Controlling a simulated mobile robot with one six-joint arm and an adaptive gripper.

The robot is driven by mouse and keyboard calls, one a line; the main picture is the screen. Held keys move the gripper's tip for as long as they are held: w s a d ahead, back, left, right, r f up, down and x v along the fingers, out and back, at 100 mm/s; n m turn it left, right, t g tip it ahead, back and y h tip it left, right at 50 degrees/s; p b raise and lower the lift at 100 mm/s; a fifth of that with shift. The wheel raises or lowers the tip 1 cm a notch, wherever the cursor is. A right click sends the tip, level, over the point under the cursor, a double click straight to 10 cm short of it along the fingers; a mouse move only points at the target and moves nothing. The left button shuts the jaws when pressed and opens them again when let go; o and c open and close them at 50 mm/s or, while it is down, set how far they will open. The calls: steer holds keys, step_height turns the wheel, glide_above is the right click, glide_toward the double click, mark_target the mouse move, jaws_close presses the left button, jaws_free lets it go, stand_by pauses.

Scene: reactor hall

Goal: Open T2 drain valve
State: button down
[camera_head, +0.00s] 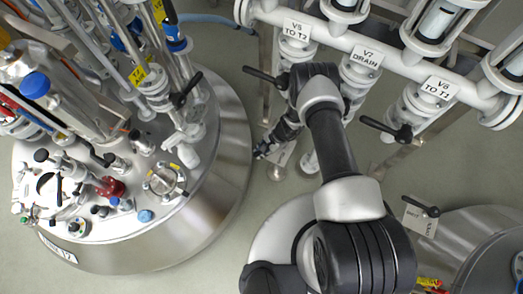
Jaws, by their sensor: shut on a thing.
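My gripper (266,150) reaches down left of centre, between the left tank and the pipe rack. It is shut on the T2 drain valve's handle, which is mostly hidden by the dark fingers. A pale label plate (281,158) shows beside the fingers, partly covered by the gripper. How far the handle is turned cannot be told. The large steel tank (225,190) on the left has a label on its front rim that seems to read T2.
The white pipe manifold (335,38) has valves labelled V5, V7 DRAIN and V6. Black levers (265,77) and (385,129) stick out near my arm. Another plate with a black lever (421,206) stands by the right tank (465,235). Grey floor lies between the tanks.

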steer(key=shift+s+f, duration=0.1)
steer(key=shift+s, duration=0.1)
steer(key=c, duration=1.5)
jaws_free()
steer(key=shift+w, duration=0.1)
steer(key=shift+o, duration=0.2)
